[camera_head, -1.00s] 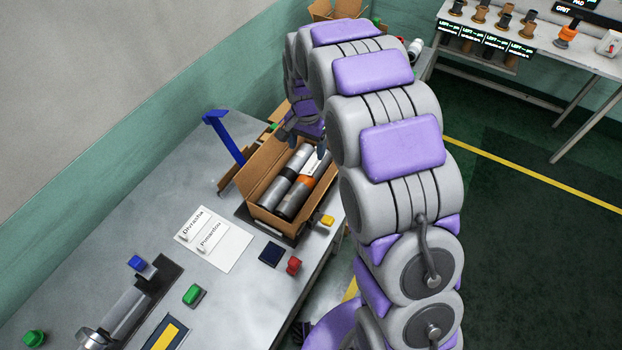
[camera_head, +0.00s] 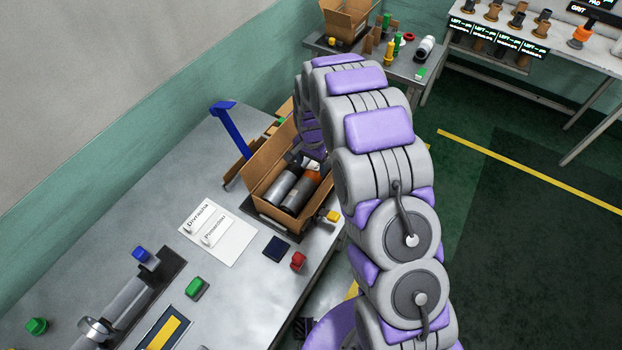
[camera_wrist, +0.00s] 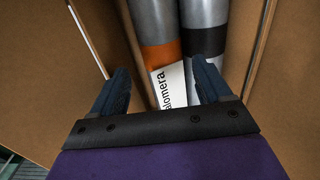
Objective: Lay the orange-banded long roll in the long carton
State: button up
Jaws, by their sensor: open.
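The long carton (camera_head: 267,221) stands open on the metal table. Two long grey rolls lie side by side in it. The orange-banded roll (camera_head: 299,196) is on the right in the head view, and the black-banded roll (camera_head: 281,187) is beside it. In the wrist view the orange-banded roll (camera_wrist: 155,15) is on the left, with a white label, and the black-banded roll (camera_wrist: 206,12) is on the right. My gripper (camera_wrist: 156,80) is open at the carton, its fingers apart around the label end of the orange-banded roll. The arm hides part of the carton in the head view.
A blue upright (camera_head: 231,132) stands behind the carton. A white card (camera_head: 217,233) with two names, a dark blue block (camera_head: 276,249), a red block (camera_head: 298,261) and a yellow block (camera_head: 333,216) lie near it. A further table (camera_head: 384,68) holds another carton (camera_head: 345,20).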

aim_at(311, 172)
jog(key=f, duration=0.2)
jog(key=f+b, duration=0.1)
jog(key=f, duration=0.2)
jog(key=shift+s+d+f, duration=0.2)
jog(key=shift+f, duration=0.15)
jog(key=shift+w+f, duration=0.3)
jog(key=shift+w, duration=0.1)
jog(key=shift+w+a, duration=0.1)
jog(key=shift+a+r, duration=0.15)
jog(key=shift+r, duration=0.1)
jog(key=c, duration=0.4)
jog(key=shift+r, duration=0.15)
jog(key=c, duration=1)
jog(key=shift+o, duration=0.2)
jog(key=shift+r, duration=0.1)
